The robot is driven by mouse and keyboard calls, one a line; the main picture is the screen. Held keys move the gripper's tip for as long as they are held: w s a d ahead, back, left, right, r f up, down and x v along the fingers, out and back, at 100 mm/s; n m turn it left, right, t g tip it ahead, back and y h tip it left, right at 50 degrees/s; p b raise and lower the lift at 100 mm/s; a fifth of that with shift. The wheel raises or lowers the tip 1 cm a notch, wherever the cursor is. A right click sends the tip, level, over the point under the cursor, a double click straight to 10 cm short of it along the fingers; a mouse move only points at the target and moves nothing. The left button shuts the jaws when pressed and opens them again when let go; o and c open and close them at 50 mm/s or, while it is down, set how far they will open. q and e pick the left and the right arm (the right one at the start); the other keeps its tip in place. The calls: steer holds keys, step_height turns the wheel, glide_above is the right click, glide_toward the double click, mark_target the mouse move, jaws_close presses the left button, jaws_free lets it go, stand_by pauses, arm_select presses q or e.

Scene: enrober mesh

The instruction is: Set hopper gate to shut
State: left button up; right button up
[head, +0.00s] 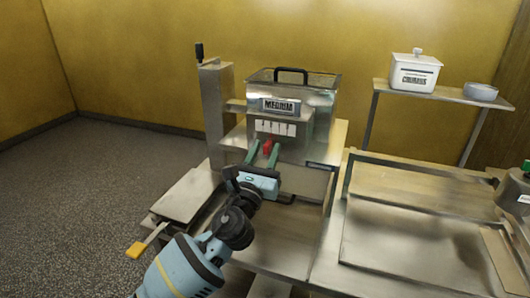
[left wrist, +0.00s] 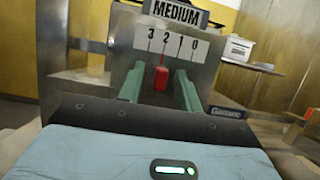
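The hopper (head: 322,100) stands on the steel machine and carries a MEDIUM label, which also shows in the left wrist view (left wrist: 177,13). Below the label is a white scale plate (left wrist: 172,45) with numbers falling from 3 at left to 0 at right. A red gate handle (head: 267,146) sticks out under the scale; in the left wrist view the handle (left wrist: 161,78) stands near the 2. My left gripper (head: 264,155) is in front of it, with its green fingers (left wrist: 160,92) open on either side of the handle, gaps showing. My right gripper is out of view.
A steel post with a black knob (head: 199,51) rises left of the hopper. A yellow-handled lever or tool (head: 136,250) lies at the front left. A bench with a tray (head: 400,245) is at right. A white crock (head: 415,72) and bowl (head: 481,91) stand on a shelf behind.

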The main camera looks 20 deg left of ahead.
mark_target(289, 141)
arm_select(q)
jaws_close()
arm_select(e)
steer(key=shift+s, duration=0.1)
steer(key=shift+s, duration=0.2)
arm_select(q)
steer(key=d, duration=0.4)
steer(key=shift+s+d, duration=0.1)
steer(key=shift+d, duration=0.2)
steer(key=shift+c, duration=1.7)
jaws_free()
steer(key=o, duration=0.3)
steer(key=shift+d, duration=0.1)
steer(key=shift+o, duration=0.2)
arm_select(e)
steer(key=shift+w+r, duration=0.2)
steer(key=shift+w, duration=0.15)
